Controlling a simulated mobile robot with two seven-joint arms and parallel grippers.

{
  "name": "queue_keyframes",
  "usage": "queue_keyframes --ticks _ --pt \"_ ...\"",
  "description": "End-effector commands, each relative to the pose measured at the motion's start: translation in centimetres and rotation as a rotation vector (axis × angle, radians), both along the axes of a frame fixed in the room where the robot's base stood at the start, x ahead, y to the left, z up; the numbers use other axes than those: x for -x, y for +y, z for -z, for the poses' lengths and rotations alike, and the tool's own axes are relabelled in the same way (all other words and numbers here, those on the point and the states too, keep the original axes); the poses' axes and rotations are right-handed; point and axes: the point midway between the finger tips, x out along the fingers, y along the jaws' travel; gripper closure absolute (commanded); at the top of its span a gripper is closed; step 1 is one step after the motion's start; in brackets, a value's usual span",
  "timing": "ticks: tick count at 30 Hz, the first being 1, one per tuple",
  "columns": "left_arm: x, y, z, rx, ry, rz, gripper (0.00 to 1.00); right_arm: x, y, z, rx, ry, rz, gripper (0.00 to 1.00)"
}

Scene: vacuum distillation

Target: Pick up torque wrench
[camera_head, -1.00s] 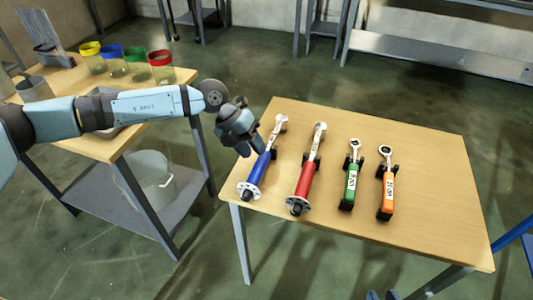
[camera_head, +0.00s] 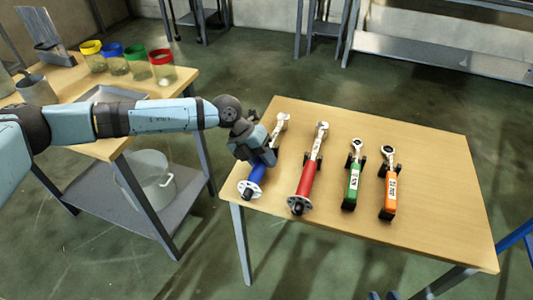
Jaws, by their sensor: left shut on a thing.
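Several wrenches lie in a row on the wooden table. The blue-handled torque wrench (camera_head: 257,174) is at the left, and my left gripper (camera_head: 264,158) is shut around the middle of it, hiding part of its handle. Its silver head shows above the gripper. A red-handled wrench (camera_head: 306,178) lies just to the right, then a green one (camera_head: 352,180) and an orange one (camera_head: 389,190), each with a silver head toward the back. My right gripper is not in view.
The wooden table (camera_head: 436,168) is bare at its right and back. A second table at the left holds a grey tray, a metal pot (camera_head: 36,89) and several jars with coloured rims. A metal bucket (camera_head: 150,178) stands on its lower shelf.

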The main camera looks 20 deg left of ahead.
Motion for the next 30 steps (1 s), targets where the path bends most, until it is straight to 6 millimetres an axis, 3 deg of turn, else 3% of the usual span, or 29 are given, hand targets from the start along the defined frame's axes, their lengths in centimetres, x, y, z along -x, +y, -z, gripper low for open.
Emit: queue_keyframes --ticks 8,24,30 --pt "-0.1 0.0 -2.0 0.002 -0.005 0.000 1.00 0.0 -0.1 -0.4 0.003 0.000 0.002 0.65" --pt "-0.1 0.0 -14.9 0.001 -0.006 0.000 1.00 0.1 -0.5 -0.3 0.028 0.028 0.008 0.65" --pt "-0.1 0.0 -18.3 0.002 -0.005 0.000 1.00 0.1 -0.5 -0.5 0.031 0.028 0.008 0.65"
